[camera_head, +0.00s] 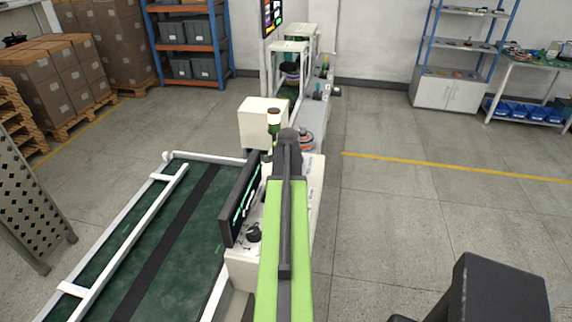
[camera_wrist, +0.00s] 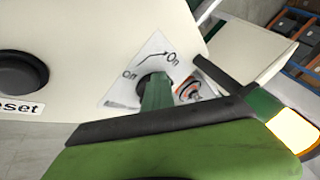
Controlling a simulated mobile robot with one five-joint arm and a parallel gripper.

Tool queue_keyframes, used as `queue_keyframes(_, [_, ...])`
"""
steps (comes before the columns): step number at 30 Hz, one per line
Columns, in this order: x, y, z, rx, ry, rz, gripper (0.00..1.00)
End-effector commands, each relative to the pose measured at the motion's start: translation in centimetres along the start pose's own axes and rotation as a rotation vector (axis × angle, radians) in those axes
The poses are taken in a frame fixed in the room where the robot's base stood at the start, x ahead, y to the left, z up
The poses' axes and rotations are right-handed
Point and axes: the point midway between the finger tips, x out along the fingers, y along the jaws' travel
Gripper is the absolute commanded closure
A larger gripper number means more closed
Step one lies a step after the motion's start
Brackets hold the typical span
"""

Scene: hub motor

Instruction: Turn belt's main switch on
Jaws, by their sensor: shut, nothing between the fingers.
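The main switch sits on a cream panel, on a white plate (camera_wrist: 135,88) marked Off at the left and On at the upper right with an arrow between. A narrow green piece (camera_wrist: 157,92) stands at the middle of the plate and hides its centre; I cannot tell whether it is the switch's handle. My gripper (camera_wrist: 160,122) is shut and empty, close in front of the plate; contact is unclear. In the head view my green arm reaches over the cream console (camera_head: 243,258) and hides the switch.
A black Reset button (camera_wrist: 20,72) is left of the switch. A lit signal lamp (camera_wrist: 293,130) stands at the right. In the head view, a black screen (camera_head: 240,200) and green conveyor belt (camera_head: 180,240) lie left of my arm. The floor (camera_head: 400,210) to the right is clear.

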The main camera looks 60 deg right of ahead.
Motion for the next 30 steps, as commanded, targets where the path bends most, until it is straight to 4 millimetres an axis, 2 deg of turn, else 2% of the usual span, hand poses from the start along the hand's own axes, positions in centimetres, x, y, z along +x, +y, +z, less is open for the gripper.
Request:
queue_keyframes(1, [0.1, -0.6, -0.1, 0.000, 0.005, -0.014, 1.00])
queue_keyframes(11, [0.1, -0.7, 0.0, 0.000, 0.003, -0.016, 1.00])
queue_keyframes(16, [-0.9, -0.1, 1.2, -0.002, 0.000, -0.014, 1.00])
queue_keyframes(20, [-2.7, 1.3, 3.2, -0.002, -0.002, -0.010, 1.00])
queue_keyframes(24, [-6.4, -0.5, 3.3, -0.002, -0.001, -0.007, 1.00])
queue_keyframes(30, [-9.9, -2.3, 4.2, -0.001, -0.001, -0.005, 1.00])
